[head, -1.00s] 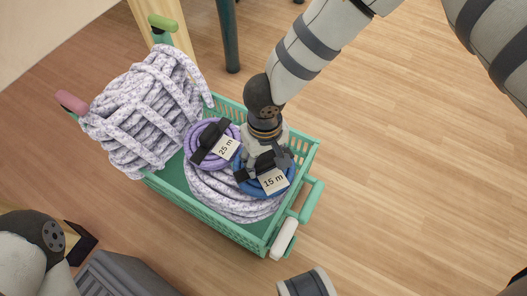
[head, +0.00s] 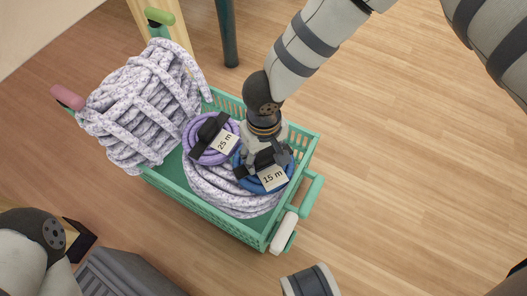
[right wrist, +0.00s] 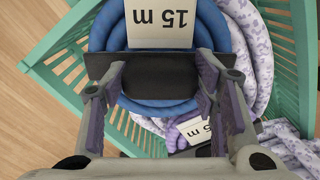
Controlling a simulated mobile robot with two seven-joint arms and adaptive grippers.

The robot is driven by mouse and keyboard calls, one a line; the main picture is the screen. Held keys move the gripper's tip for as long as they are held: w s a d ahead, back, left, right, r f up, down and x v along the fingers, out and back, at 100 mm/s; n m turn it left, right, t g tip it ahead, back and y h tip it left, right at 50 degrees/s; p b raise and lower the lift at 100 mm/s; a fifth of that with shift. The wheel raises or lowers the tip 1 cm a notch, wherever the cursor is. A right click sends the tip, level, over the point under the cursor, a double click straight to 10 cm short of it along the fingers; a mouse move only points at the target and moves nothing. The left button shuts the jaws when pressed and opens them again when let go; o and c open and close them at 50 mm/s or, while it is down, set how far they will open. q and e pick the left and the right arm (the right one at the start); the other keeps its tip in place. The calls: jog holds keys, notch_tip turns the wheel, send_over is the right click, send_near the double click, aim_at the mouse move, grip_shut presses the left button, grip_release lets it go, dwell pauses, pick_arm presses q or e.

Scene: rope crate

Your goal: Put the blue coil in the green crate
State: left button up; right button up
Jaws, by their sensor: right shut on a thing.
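The blue coil (head: 285,187) has a black strap and a white "15 m" tag. It sits at the right end of the green crate (head: 205,215), over a pale speckled rope coil (head: 235,204). In the right wrist view the blue coil (right wrist: 213,28) fills the middle, with the crate's slatted wall (right wrist: 72,32) beside it. My right gripper (head: 262,163) comes down from above and is shut on the coil at its black strap; the strap lies between the fingers (right wrist: 150,80). My left gripper is out of view.
A purple coil (head: 204,155) tagged "25 m" lies close against the blue one. A big pale rope bundle (head: 140,108) stands at the crate's left end. A green handle (head: 312,195) juts from the right end. Wood floor to the right is clear.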

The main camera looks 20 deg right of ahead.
aim_at(264, 154)
jog(key=shift+f, duration=0.1)
jog(key=o, duration=1.5)
notch_tip(264, 154, up, 11)
jog(key=shift+r, duration=0.5)
